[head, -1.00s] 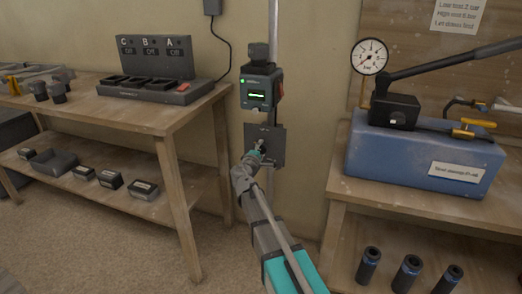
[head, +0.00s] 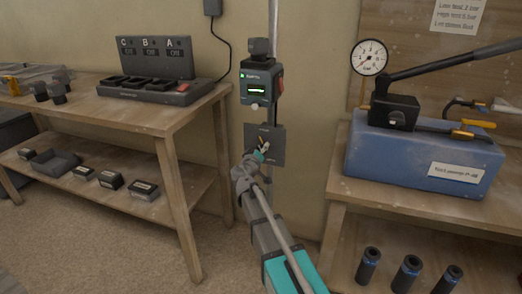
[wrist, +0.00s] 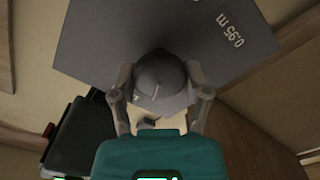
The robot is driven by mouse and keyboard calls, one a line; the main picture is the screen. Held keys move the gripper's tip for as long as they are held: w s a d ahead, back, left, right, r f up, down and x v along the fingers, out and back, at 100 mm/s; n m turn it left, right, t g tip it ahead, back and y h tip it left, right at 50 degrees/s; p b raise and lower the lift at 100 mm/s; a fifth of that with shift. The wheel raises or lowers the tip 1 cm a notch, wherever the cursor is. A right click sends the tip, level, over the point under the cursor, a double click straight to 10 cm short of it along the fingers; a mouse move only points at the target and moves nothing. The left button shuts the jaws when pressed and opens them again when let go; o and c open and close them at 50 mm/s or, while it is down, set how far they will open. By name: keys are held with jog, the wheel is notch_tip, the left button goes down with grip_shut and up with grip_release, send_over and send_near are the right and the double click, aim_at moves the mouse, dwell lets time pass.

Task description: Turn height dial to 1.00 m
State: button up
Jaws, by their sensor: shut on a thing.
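The height dial (wrist: 160,80) is a dark round knob on a grey plate (wrist: 90,40) in the wrist view. The plate bears the mark "0.95 m" near its upper right there. My gripper (wrist: 163,95) is shut on the dial, one finger on each side. In the head view the plate (head: 277,140) hangs on the pole below a dark device with a lit screen (head: 257,91). My gripper (head: 260,156) covers most of the dial there. The dial's exact setting cannot be read.
A wooden bench (head: 150,117) with a charger-like block (head: 150,91) stands at left. At right a blue tank (head: 425,152) with a gauge (head: 370,57) and long lever stands on another bench (head: 350,195). Bare wall lies between.

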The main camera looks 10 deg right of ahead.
jog(key=shift+m, duration=2.3)
jog(key=o, duration=1.2)
jog(key=shift+c, duration=0.2)
jog(key=v, duration=1.2)
jog(key=shift+d, duration=0.1)
